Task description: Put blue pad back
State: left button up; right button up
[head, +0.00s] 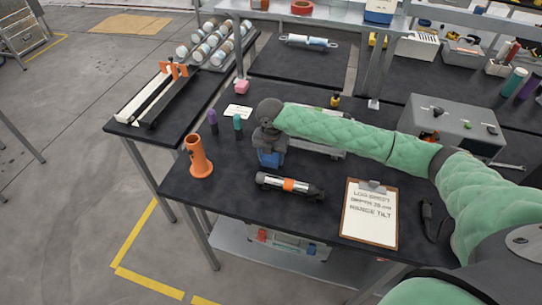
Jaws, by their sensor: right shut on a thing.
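My right gripper (269,143) reaches in from the right on a green-sleeved arm and points down over the middle of the near black table. It is shut on the blue pad (270,159), a small blue block showing just below the dark wrist. The fingertips are mostly hidden, and I cannot tell whether the pad touches the table. My left gripper is not in view.
An orange holder (199,158) stands left of the gripper. Purple (213,121) and teal (237,125) upright pieces, a white card (238,111) and a pink block (242,87) are behind. A dark cylinder (289,186) and clipboard (370,214) lie in front. A grey box (450,122) stands right.

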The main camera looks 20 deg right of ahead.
jog(key=o, duration=0.9)
jog(key=shift+o, duration=0.2)
jog(key=shift+r, duration=0.2)
jog(key=shift+r+b, duration=0.4)
jog(key=shift+b, duration=0.05)
notch_tip(320, 180, up, 9)
jog(key=b, duration=0.3)
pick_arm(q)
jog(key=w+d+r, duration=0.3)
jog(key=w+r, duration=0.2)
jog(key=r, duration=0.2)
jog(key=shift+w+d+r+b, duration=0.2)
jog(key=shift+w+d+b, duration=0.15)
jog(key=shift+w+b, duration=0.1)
pick_arm(e)
jog(key=shift+r, duration=1)
jog(key=shift+f, duration=0.1)
